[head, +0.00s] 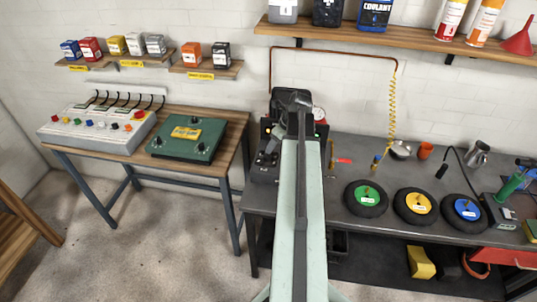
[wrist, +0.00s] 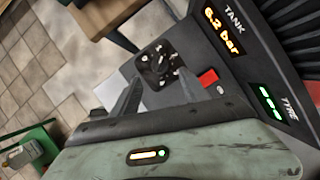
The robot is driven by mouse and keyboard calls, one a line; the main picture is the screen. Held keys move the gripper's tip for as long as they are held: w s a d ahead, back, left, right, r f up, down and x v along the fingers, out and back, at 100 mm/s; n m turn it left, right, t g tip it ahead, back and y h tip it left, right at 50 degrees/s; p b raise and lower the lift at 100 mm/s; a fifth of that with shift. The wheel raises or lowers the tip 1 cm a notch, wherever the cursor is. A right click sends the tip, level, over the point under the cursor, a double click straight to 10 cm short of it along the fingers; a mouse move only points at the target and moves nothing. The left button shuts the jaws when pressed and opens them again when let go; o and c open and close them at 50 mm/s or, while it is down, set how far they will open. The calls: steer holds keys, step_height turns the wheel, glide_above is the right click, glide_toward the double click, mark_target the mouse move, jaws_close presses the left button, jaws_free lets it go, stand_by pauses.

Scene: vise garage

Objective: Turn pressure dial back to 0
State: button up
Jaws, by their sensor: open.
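The dark machine (head: 291,98) stands at the left end of the workbench, partly hidden behind my arm. My gripper (wrist: 157,70) is open, with one finger on each side of the knob in the picture. I cannot tell whether either finger touches it.
A red switch (wrist: 207,77) sits on the panel right of the fingers. Green, yellow and blue wheels (head: 415,206) lie on the grey workbench (head: 330,205). A yellow coiled hose (head: 392,110) hangs behind. A wooden table (head: 205,125) stands left, with clear floor before it.

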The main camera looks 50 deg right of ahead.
mark_target(269, 156)
steer(key=b+x, duration=0.7)
steer(key=shift+f, duration=0.3)
steer(key=shift+w+f, duration=0.2)
steer(key=shift+r, duration=0.1)
